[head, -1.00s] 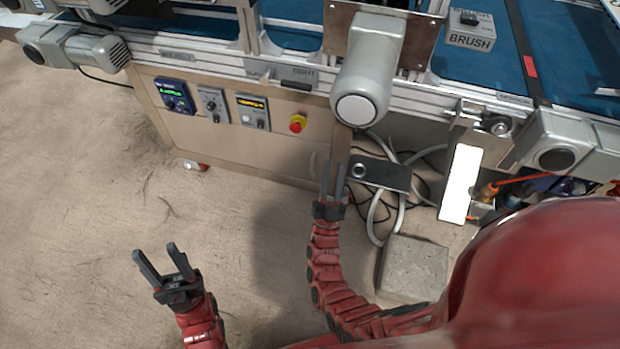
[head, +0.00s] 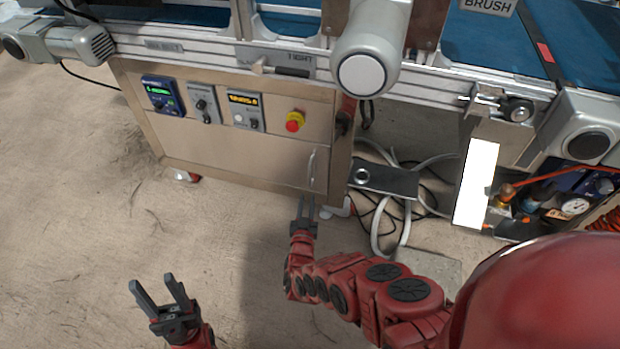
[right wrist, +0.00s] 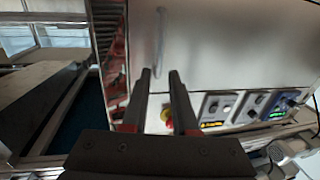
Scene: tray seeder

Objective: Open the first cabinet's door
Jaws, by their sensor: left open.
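The first cabinet (head: 235,155) is a beige metal box under the conveyor, with control modules and a red emergency button along its upper front. Its door appears shut. A slim upright handle (head: 312,168) is near the door's right edge; the handle also shows in the right wrist view (right wrist: 159,40). My right gripper (head: 306,203) is just below the handle in the head view, open and empty. My left gripper (head: 151,280) is open and empty over the floor at lower left.
A grey motor (head: 365,60) juts out above the cabinet's right end. Hoses and cables (head: 390,205) and a dark plate (head: 384,180) are right of the cabinet. A white panel (head: 476,185) hangs further right.

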